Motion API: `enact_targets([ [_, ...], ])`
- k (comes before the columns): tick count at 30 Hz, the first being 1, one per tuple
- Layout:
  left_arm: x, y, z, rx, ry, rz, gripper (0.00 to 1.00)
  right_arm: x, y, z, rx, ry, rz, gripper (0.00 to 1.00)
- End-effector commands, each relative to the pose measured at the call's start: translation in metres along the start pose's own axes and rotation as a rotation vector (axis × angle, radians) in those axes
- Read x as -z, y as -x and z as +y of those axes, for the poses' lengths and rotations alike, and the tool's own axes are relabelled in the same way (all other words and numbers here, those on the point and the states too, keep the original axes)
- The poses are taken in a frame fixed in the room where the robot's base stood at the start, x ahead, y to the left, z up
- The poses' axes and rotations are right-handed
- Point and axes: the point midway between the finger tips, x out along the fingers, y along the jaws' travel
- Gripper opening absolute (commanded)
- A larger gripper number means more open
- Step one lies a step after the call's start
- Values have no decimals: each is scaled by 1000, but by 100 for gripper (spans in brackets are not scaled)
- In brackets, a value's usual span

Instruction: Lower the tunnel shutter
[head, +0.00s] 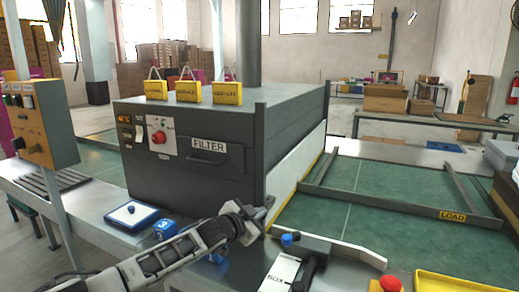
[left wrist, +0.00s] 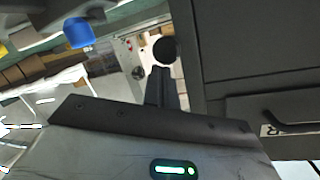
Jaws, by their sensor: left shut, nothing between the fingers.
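The tunnel is a dark grey box (head: 185,165) with a FILTER drawer on its front. A pale panel (head: 300,165) stands along its right side between dark posts; I cannot tell for certain whether it is the shutter. My left gripper (head: 262,222) is shut and empty, by the tunnel's near right corner. In the left wrist view its shut fingers (left wrist: 164,78) point at a black ball knob (left wrist: 164,50), close to their tips; I cannot tell whether they touch. What the knob is fixed to is hidden. My right gripper is not in view.
A blue knob (head: 290,239) stands on a device close right of my gripper. A red button (head: 390,284) and yellow tray (head: 450,285) are at the bottom right. Three yellow tags (head: 187,92) sit on the tunnel. A control panel (head: 42,125) stands left.

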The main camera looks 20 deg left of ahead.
Motion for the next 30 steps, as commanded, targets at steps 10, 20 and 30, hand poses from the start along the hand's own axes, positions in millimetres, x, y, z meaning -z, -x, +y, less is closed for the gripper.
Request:
enact_targets([
  [10, -7, 0, 4, -5, 1, -15, 0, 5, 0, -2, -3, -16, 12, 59],
  [20, 33, 5, 2, -10, 1, -2, 0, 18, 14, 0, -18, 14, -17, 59],
  [30, 41, 59, 4, -8, -5, 2, 0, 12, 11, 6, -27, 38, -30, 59],
])
